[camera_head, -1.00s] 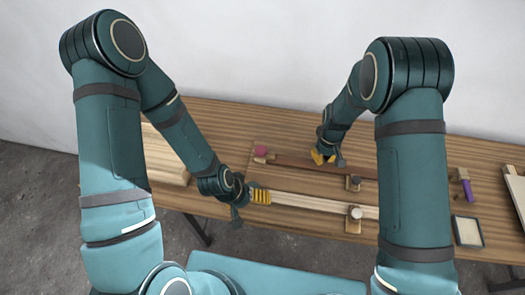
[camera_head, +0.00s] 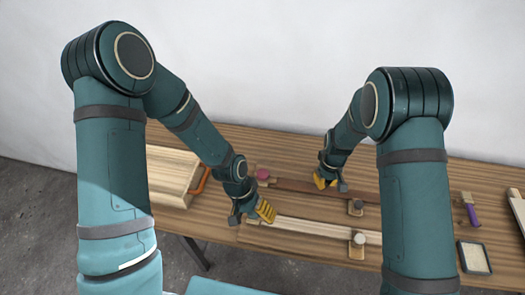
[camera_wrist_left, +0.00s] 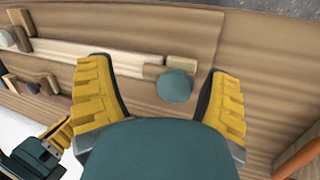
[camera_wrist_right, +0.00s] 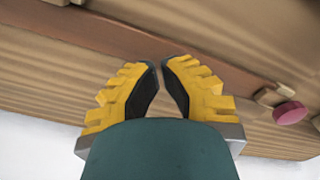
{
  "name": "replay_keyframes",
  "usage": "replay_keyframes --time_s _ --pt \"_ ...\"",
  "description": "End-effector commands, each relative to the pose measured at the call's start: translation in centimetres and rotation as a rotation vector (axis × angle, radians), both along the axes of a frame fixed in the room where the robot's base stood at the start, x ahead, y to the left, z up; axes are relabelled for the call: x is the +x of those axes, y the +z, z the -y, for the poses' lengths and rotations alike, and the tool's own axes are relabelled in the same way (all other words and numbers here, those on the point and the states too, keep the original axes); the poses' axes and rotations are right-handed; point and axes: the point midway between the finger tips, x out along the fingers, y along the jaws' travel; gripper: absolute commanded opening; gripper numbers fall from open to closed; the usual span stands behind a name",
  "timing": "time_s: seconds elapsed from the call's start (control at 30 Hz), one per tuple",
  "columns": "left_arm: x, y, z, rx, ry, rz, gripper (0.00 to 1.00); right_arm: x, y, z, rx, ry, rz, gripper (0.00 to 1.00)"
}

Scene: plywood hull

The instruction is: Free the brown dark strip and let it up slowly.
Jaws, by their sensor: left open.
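The brown dark strip (camera_head: 300,186) lies along the bench, with a pink knob (camera_head: 263,172) on a small block by its left end and a clamp (camera_head: 355,206) towards its right. My right gripper (camera_head: 322,183) is over this strip, and in the right wrist view its fingertips (camera_wrist_right: 162,64) nearly meet at the strip's edge (camera_wrist_right: 110,37). Whether they press on it I cannot tell. My left gripper (camera_head: 266,212) is open and empty above the left end of the pale strip (camera_head: 310,228). Its fingers (camera_wrist_left: 165,85) stand either side of a teal round knob (camera_wrist_left: 175,86).
A second clamp (camera_head: 357,241) sits on the pale strip. A purple-handled brush (camera_head: 471,211) and a shallow tray (camera_head: 474,270) lie at the right. Pale boards (camera_head: 172,170) and an orange handle (camera_head: 203,180) are at the left.

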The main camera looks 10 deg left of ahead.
Motion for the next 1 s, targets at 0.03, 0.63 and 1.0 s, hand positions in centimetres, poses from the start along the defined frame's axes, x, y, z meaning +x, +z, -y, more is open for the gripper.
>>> replay_keyframes --time_s 0.03,0.63,1.0 --pt "1.6 0.5 0.1 0.003 -0.114 0.041 0.79 0.0 0.0 0.0 0.0 0.0 0.0 0.0" --pt "15.6 8.2 -0.7 0.149 -1.354 0.332 0.79 0.0 0.0 0.0 0.0 0.0 0.0 0.0" --pt "16.5 6.7 -0.9 0.166 -1.45 0.334 0.79 0.0 0.0 0.0 0.0 0.0 0.0 0.0"
